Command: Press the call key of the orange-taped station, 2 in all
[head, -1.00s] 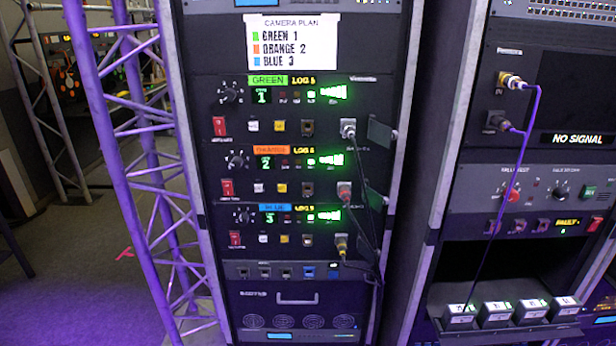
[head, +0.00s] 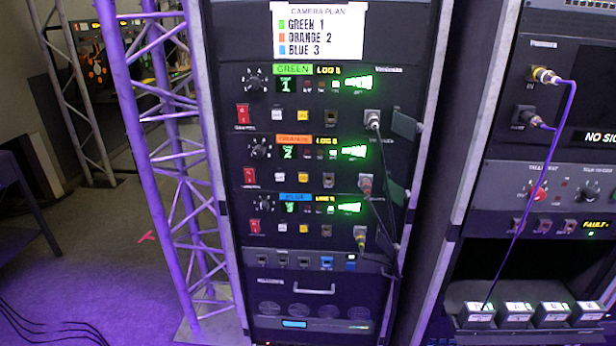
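The orange-taped station (head: 318,163) is the middle of three stacked rack units. Its orange label (head: 293,142) sits above a display reading 2 and a lit green meter (head: 355,153). A red rocker switch (head: 250,176), a white key (head: 280,177), a yellow key (head: 304,177) and a dark socket (head: 331,179) run along its lower row. Which key is the call key cannot be read. The plan card (head: 320,31) lists green 1, orange 2, blue 3. Neither of my grippers is in view.
The green-taped station (head: 318,93) is above and the blue-taped station (head: 305,218) below. Black cables (head: 393,215) hang along the rack's right side. A purple truss (head: 150,130) stands left, another rack (head: 560,190) right. Floor cables (head: 45,325) lie at lower left.

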